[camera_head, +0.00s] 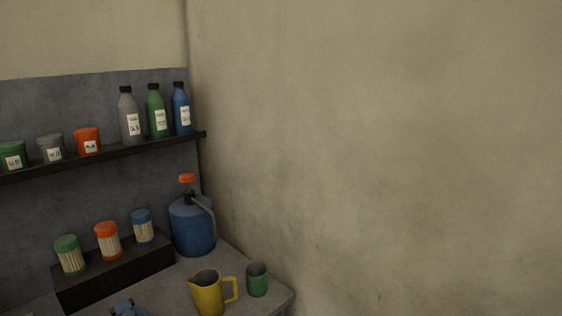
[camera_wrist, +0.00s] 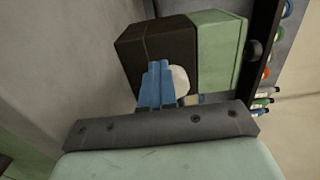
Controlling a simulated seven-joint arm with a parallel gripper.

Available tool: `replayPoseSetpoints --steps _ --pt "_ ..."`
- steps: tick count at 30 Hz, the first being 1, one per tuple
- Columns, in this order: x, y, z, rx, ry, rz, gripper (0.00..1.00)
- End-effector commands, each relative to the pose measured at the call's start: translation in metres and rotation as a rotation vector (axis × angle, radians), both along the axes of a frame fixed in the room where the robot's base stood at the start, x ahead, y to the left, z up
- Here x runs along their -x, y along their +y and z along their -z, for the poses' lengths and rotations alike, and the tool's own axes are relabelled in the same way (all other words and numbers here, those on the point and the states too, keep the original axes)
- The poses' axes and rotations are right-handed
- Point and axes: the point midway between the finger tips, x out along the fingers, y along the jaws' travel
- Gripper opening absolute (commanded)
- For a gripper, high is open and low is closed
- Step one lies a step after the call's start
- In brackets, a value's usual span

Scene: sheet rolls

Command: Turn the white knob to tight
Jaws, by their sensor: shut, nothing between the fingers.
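In the wrist view a round white thing (camera_wrist: 180,79), which looks like the white knob, shows just right of my fingers. It is against the lower part of a dark brown box face (camera_wrist: 155,45). My gripper (camera_wrist: 158,65) has its two blue fingers together with nothing between them. The fingers cover the knob's left side, and I cannot tell whether they touch it. No mark for tight or loose is readable. The head view does not show the knob; a small blue part at its bottom edge is too cut off to identify.
The box has a pale green section (camera_wrist: 218,45) on its right. In the head view a yellow jug (camera_head: 208,292), a green cup (camera_head: 257,281) and a blue canister (camera_head: 190,226) stand on the grey counter. Jars stand on a black riser (camera_head: 115,273); bottles line a dark shelf (camera_head: 110,152).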

Motion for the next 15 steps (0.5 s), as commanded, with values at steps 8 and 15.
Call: replayPoseSetpoints --steps 8,15 --pt "-0.0112 0.0145 -0.0070 -0.005 -0.016 0.019 0.00" --pt "-0.0083 0.0105 -0.0116 -0.004 -0.012 0.017 0.00"
